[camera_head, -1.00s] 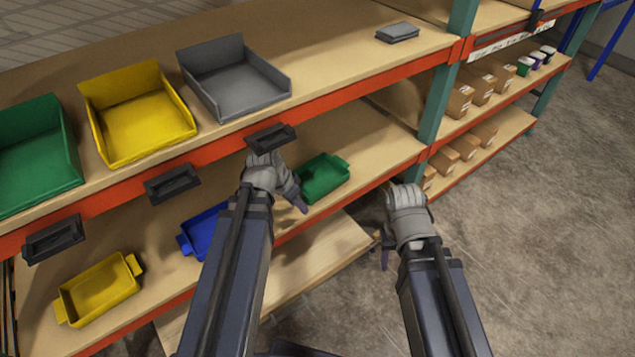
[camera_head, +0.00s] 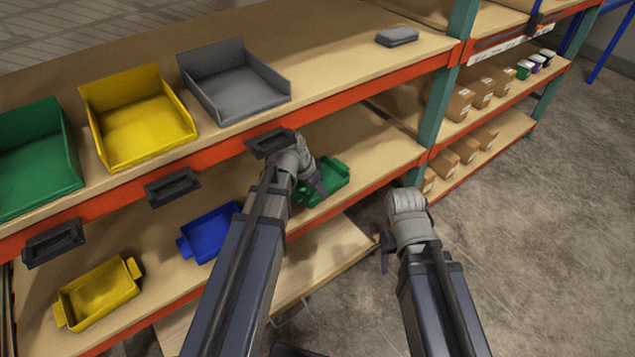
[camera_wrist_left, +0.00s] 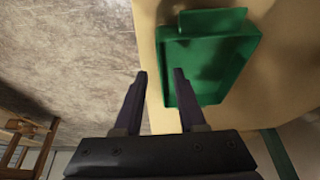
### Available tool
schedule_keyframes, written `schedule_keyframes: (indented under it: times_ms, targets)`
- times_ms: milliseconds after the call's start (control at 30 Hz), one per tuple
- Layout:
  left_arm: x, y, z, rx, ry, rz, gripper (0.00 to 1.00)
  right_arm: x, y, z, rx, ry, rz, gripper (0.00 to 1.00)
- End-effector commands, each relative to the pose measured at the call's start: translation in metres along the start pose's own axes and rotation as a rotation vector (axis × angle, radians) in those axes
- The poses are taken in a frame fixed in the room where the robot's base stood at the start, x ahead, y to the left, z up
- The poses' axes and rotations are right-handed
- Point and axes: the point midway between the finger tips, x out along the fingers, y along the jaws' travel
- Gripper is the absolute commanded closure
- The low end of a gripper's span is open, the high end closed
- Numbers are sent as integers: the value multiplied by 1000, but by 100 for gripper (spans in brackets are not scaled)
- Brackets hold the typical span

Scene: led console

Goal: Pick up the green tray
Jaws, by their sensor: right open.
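The green tray (camera_head: 335,178) sits on the lower shelf, partly covered by my left gripper (camera_head: 317,183) in the head view. In the left wrist view the green tray (camera_wrist_left: 215,62) lies upper right, with a tab handle on its top edge. My left gripper (camera_wrist_left: 160,75) is open and empty there. One finger overlaps the tray's near side in the picture; the other is left of the shelf edge, over the floor. I cannot tell whether it touches. My right gripper (camera_head: 386,258) is open, out over the floor, away from the shelf.
A blue tray (camera_head: 212,233) and a yellow tray (camera_head: 98,293) share the lower shelf (camera_head: 160,225). Above, the upper shelf with its orange beam (camera_head: 355,92) holds green (camera_head: 38,160), yellow (camera_head: 140,125) and grey (camera_head: 235,85) bins. Black handles (camera_head: 172,187) hang off the beam.

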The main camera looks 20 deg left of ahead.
Motion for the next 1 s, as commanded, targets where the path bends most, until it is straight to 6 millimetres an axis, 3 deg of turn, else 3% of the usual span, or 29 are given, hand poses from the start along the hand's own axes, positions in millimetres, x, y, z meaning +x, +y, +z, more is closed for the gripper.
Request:
schedule_keyframes:
  times_ms: [267, 467, 633, 933, 1000]
  targets:
    - [4, 0, -8, 0, 0, 0, 60, 0, 0, 0, 0, 0, 0, 50]
    - [16, -1, -37, 2, 0, 2, 60, 0, 0, 0, 0, 0, 0, 50]
    - [42, 0, -32, -1, 0, 1, 60, 26, -2, -2, 0, 0, 0, 50]
    - [44, 0, -33, -1, 0, 0, 60, 28, -3, -2, 0, 0, 0, 50]
    - [44, 0, -33, -1, 0, 0, 66, 28, -3, -2, 0, 0, 0, 50]
